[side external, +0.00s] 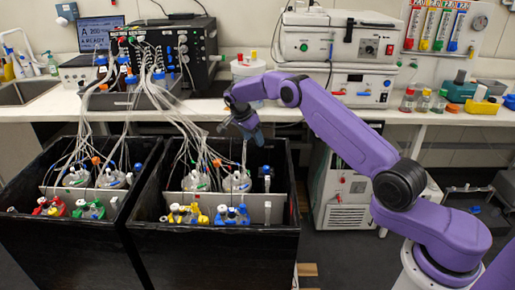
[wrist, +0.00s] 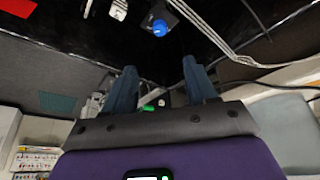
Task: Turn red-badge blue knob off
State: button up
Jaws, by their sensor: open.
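In the wrist view a round blue knob (wrist: 160,28) sits on a small dark mount against a black surface, beyond my fingertips. I cannot make out a red badge beside it. My gripper (wrist: 159,68) is open, with its two blue fingers apart and nothing held between them. The knob lies a little past the gap, apart from both fingers. In the side view my gripper (side external: 258,140) points down above the back right part of the right black box (side external: 215,245). Several blue caps (side external: 232,211) show at the front of that box; I cannot tell which blue part is the badged knob.
The left black box (side external: 70,240) stands beside the right one, both holding bottles. Clear tubes (side external: 190,125) run from the boxes up to the black pump unit (side external: 165,50), left of my gripper. A grey cable and tubes (wrist: 215,35) pass right of the knob.

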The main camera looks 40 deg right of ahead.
aim_at(266, 167)
jog(key=d+f+m, duration=0.2)
jog(key=f+m, duration=0.3)
jog(key=m, duration=0.5)
jog(key=d+f+m+t, duration=0.1)
jog(key=d+f+m, duration=0.1)
jog(key=f+m, duration=0.4)
jog(key=d+f+m+t, duration=0.1)
jog(key=f+m, duration=0.4)
jog(key=m, duration=1)
jog(key=shift+s+d+f+m, duration=0.1)
jog(key=shift+d+m, duration=0.05)
jog(key=shift+d, duration=0.3)
jog(key=shift+s+d+f+m, duration=0.1)
jog(key=shift+d+m, duration=0.05)
jog(key=shift+d, duration=0.25)
jog(key=c, duration=1.1)
